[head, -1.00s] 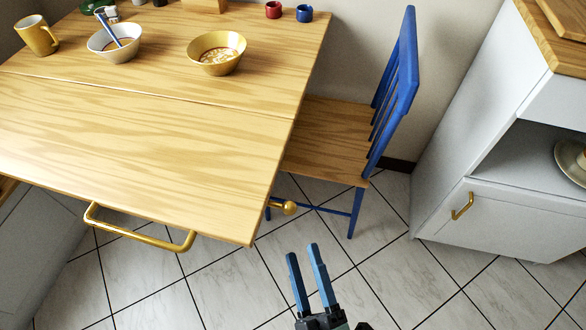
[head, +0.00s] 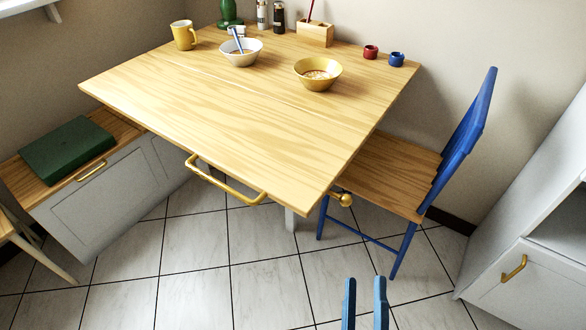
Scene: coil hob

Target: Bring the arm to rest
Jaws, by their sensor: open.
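My gripper (head: 365,304) shows at the bottom edge of the head view, right of centre. Its two blue fingers point up in the picture and stand apart with nothing between them. The rest of the arm is out of view below. The gripper is over the tiled floor, in front of the wooden table (head: 215,125) and the blue chair (head: 398,178), and appears clear of both.
The table has a brass handle (head: 225,186) at its front edge. On it stand a yellow mug (head: 184,36), a white bowl (head: 241,58) and a gold bowl (head: 318,80). A bench (head: 105,185) is at left, a white cabinet (head: 520,285) at right. Tiled floor (head: 200,260) is open between.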

